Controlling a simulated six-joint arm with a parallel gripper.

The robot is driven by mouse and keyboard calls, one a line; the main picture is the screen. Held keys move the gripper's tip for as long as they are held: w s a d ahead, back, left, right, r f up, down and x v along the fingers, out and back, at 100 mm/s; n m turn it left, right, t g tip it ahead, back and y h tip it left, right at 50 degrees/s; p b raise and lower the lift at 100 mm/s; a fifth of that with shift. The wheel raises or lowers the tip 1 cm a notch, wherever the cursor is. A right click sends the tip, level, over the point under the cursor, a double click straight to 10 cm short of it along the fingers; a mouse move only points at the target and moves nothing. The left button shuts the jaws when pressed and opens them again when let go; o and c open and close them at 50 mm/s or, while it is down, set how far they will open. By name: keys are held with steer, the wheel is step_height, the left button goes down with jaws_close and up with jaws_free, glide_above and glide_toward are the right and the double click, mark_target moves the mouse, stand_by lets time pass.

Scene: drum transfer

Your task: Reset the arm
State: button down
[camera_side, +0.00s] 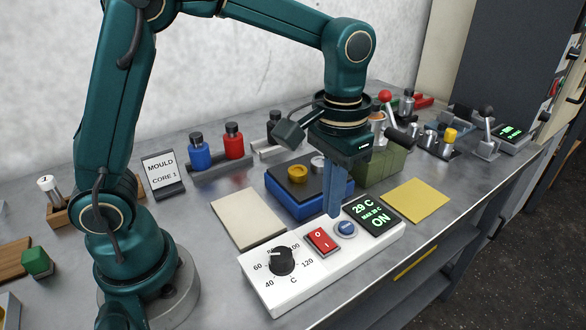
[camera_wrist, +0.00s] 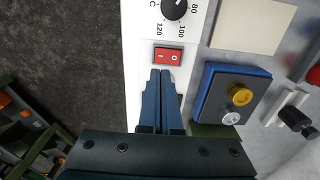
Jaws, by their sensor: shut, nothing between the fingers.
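My gripper (camera_side: 335,212) points down, its blue fingers shut together with nothing between them. The tips are just over the white control panel (camera_side: 290,292), close to a round blue button (camera_side: 346,229). In the wrist view the closed fingers (camera_wrist: 163,78) lie over the panel below the red rocker switch (camera_wrist: 168,55), and the button is mostly hidden. I cannot tell whether the tips touch it. The panel also has a black dial (camera_side: 282,261) and a display (camera_side: 373,215) reading 29 C and ON.
A blue block with a dark top (camera_side: 296,200) stands behind the panel, beside a green box (camera_side: 382,165). A beige pad (camera_side: 248,219) and a yellow pad (camera_side: 416,199) lie flat. Blue and red bottles (camera_side: 234,141) stand at the back near a MOULD CORE 1 sign (camera_side: 162,172).

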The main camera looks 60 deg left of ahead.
steer(key=shift+r, duration=0.1)
steer(key=s+a+r+t, duration=0.3)
steer(key=r, duration=0.3)
steer(key=s+a+f+t, duration=0.2)
steer(key=s+a, duration=0.1)
steer(key=s, duration=0.5)
steer(key=shift+t, duration=0.3)
